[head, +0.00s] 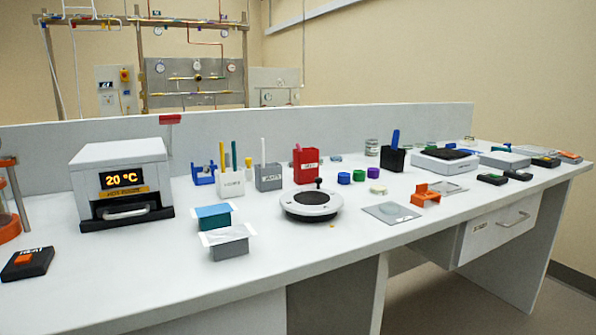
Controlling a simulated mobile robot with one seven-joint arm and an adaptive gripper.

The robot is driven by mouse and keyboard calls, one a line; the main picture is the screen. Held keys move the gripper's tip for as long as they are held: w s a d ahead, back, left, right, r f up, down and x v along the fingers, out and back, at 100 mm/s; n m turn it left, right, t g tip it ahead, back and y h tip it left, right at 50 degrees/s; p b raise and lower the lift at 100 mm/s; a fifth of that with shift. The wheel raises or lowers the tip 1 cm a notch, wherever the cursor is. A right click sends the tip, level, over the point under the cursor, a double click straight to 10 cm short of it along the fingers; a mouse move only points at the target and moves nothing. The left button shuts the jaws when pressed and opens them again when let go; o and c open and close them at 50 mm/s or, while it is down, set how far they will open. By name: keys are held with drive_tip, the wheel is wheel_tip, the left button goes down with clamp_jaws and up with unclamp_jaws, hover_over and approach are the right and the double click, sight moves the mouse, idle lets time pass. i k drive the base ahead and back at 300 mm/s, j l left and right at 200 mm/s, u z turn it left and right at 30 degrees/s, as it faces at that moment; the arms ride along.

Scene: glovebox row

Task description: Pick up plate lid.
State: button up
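No thing in the head view is clearly marked as the plate lid. A thin, flat, greyish square sheet (391,213) with a round mark lies on the bench near its front edge, right of centre. A clear, shallow, flat piece (447,187) lies farther right, beside an orange holder. I cannot tell whether either of them is the plate lid. My gripper is not in view.

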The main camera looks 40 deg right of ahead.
sight(386, 207)
drive_tip(key=z, duration=1.6)
